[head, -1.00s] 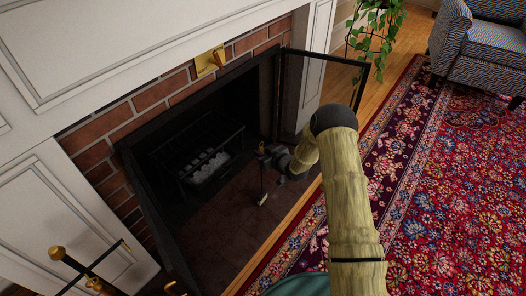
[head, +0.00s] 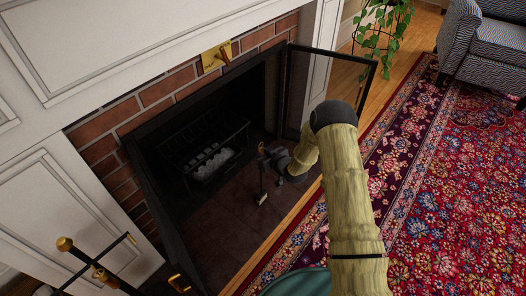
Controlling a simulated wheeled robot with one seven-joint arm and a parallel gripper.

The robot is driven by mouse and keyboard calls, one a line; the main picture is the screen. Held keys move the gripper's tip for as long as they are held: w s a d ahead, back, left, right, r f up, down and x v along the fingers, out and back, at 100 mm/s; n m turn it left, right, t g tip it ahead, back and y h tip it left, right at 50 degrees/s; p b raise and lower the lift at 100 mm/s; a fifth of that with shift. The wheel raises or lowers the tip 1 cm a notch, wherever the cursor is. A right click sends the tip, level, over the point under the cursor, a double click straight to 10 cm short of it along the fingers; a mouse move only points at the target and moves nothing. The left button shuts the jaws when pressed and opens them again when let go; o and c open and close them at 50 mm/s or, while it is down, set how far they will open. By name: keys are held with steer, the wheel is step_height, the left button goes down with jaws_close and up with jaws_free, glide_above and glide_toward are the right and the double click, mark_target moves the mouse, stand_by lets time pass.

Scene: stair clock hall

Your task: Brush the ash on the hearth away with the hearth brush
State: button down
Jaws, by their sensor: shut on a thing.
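The hearth brush (head: 261,198) hangs upright from my gripper (head: 263,158), its dark handle held at the top and its pale bristle head at or just above the hearth tiles. My gripper is shut on it, at the end of my bent yellowish arm. The hearth (head: 222,226) is a dark tiled floor inside the fireplace opening. I cannot make out loose ash on the tiles. Light grey lumps (head: 212,163) lie in the black grate behind the brush. The far part of the hearth is hidden by my arm.
A glass fireplace door (head: 328,92) stands open at the right. Brass-handled tools (head: 98,274) stand on a rack at the lower left. A brass plate (head: 216,56) is on the brick surround. A patterned red rug (head: 450,190) and an armchair (head: 492,50) are on the right.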

steer(key=shift+s+a, duration=0.4)
steer(key=shift+s+a+p, duration=0.4)
steer(key=shift+s+a, duration=0.25)
steer(key=shift+s, duration=0.1)
steer(key=shift+s+a, duration=0.45)
steer(key=shift+a, duration=0.1)
